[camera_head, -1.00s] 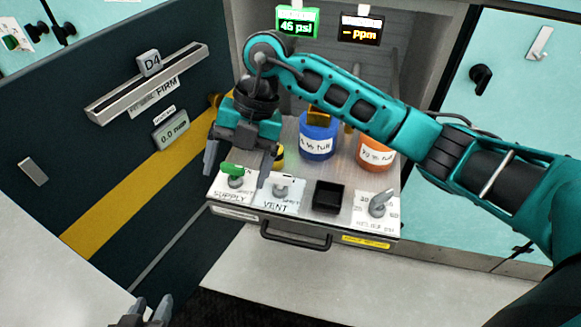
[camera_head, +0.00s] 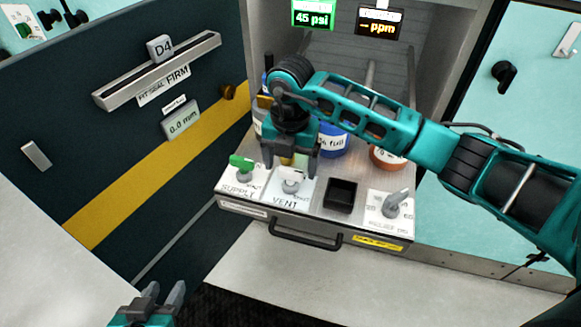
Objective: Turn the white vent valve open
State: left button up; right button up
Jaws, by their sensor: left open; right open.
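The white vent valve (camera_head: 291,182) is a small knob on the panel marked VENT (camera_head: 284,199). It sits between the green supply valve (camera_head: 241,166) and a black square recess. My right gripper (camera_head: 290,163) points down just above and behind the vent valve. Its fingers are apart, one to each side of the valve in the picture. I cannot tell whether they touch it. My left gripper (camera_head: 163,301) is open and empty at the bottom left, well away from the panel.
A grey relief knob (camera_head: 396,203) is at the panel's right, beside the black recess (camera_head: 340,195). Blue (camera_head: 333,143) and orange (camera_head: 388,158) containers stand behind. A drawer handle (camera_head: 306,234) juts from the front. A dark door (camera_head: 70,165) stands at the left.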

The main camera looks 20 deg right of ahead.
jog(key=shift+f, duration=0.7)
jog(key=shift+c, duration=0.5)
jog(key=c, duration=1)
jog(key=shift+o, duration=0.2)
